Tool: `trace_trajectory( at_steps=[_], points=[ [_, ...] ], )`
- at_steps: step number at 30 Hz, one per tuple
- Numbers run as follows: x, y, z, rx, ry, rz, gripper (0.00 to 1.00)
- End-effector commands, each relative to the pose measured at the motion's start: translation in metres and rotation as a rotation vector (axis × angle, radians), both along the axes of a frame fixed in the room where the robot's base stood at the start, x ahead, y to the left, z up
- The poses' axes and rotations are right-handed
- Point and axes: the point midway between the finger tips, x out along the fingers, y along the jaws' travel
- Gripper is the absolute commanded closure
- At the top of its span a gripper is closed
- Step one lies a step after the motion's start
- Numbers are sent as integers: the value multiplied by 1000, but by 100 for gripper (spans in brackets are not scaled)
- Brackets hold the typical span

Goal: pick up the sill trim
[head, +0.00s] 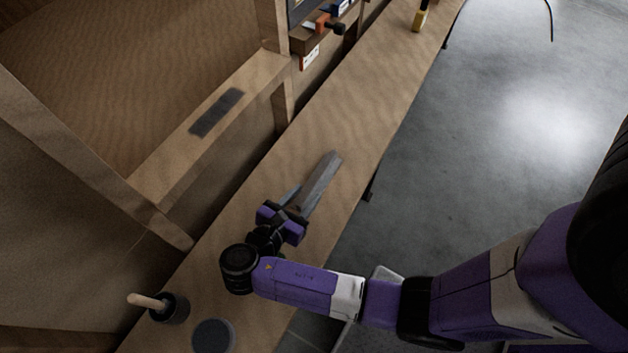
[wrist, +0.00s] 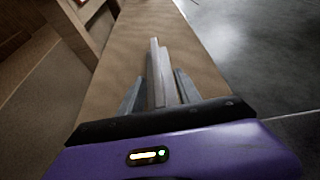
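The sill trim looks to be the long grey bar (head: 320,180) lying on the wooden bench, running away from my gripper. In the wrist view the bar (wrist: 157,70) lies between the two grey fingers, its near end hidden by the gripper body. My gripper (head: 298,197) is over the near part of the bar. In the wrist view my gripper (wrist: 160,90) is open, with a finger on each side of the bar and visible gaps. I cannot tell how high the fingers are above the bench.
A dark flat strip (head: 217,113) lies on the ledge to the left. A black pot with a wooden handle (head: 170,308) and a dark round object (head: 212,337) stand at the near end. Open floor lies right.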

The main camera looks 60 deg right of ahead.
Motion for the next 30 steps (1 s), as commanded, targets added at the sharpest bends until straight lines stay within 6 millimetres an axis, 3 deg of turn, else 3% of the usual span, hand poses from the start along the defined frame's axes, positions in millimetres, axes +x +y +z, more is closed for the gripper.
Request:
trace_trajectory(
  at_steps=[13, 23, 30],
  points=[
    [6, -50, -22, 2, 0, -2, 60],
    [7, -57, -26, 3, -2, 1, 60],
    [7, -57, -26, 3, -2, 1, 100]
  ],
)
